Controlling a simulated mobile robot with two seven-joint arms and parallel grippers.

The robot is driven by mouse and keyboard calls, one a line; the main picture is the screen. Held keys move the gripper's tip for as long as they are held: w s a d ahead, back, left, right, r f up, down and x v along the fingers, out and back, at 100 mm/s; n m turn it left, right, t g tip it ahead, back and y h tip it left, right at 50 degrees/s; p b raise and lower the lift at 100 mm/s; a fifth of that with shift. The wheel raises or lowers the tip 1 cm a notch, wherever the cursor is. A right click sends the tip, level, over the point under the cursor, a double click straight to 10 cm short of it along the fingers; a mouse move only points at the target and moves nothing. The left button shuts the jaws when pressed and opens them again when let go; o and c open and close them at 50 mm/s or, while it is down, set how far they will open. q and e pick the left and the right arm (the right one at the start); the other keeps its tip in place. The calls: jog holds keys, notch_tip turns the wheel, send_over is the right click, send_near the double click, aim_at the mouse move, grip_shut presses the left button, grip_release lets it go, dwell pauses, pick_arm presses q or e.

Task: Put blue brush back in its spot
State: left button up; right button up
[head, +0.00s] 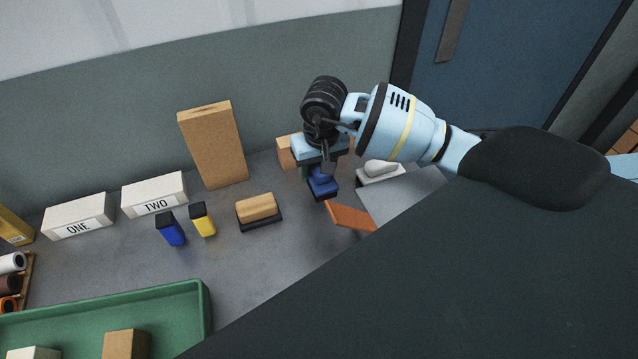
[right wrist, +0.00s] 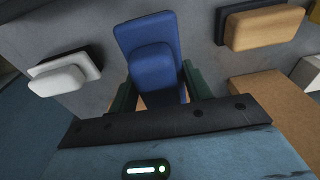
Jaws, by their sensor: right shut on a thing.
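The blue brush (head: 322,184) is in my right gripper (head: 318,168), near the wall at the back of the grey table. In the right wrist view the blue brush (right wrist: 150,62) sits between the two dark green fingers of my right gripper (right wrist: 160,90), which are shut on it. I cannot tell whether its underside touches the table. A white brush (head: 380,170) lies just right of it. A tan brush (head: 257,208) on a dark base lies to its left. They also show in the wrist view, the white one (right wrist: 65,75) left and the tan one (right wrist: 265,26) right. My left gripper is not in view.
A tall cardboard box (head: 213,145) stands by the wall, and a smaller brown box (head: 287,153) is partly behind my gripper. An orange piece (head: 350,217) lies in front. Blue (head: 170,229) and yellow (head: 202,219) small items, labelled white boxes (head: 154,195) and a green tray (head: 208,310) are left.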

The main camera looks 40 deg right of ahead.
jog(key=shift+f, duration=3.1)
jog(key=shift+f, duration=0.2)
jog(key=o, duration=1)
jog(key=shift+c, duration=0.2)
jog(key=shift+r, duration=0.3)
jog(key=r, duration=0.4)
jog(key=s+r, duration=0.1)
jog(key=r, duration=0.6)
jog(key=shift+s+r, duration=0.25)
jog(key=shift+r, duration=0.1)
